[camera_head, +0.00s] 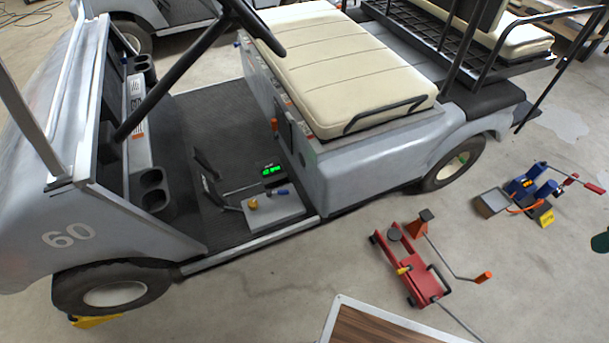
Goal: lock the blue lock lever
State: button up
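A small blue lever (281,192) shows on the cart floor. It lies at the right part of a light grey box (272,213), just below a green-lit display (271,170). It looks like the blue lock lever, but it is too small to tell how it is set. A yellow knob (252,203) stands on the left part of the same box. My gripper is not in view.
The box sits at the open side of a grey golf cart (375,160), near pedals and a steering wheel (248,22). A red floor jack (415,268), a blue-and-yellow device (530,190) and a white-rimmed wooden board (385,330) stand in front. Bare floor lies between.

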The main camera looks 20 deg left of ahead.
aim_at(278, 192)
jog(key=u, duration=0.25)
jog(key=i, duration=0.6)
jog(key=u, duration=0.8)
jog(key=i, duration=0.4)
jog(key=u, duration=0.5)
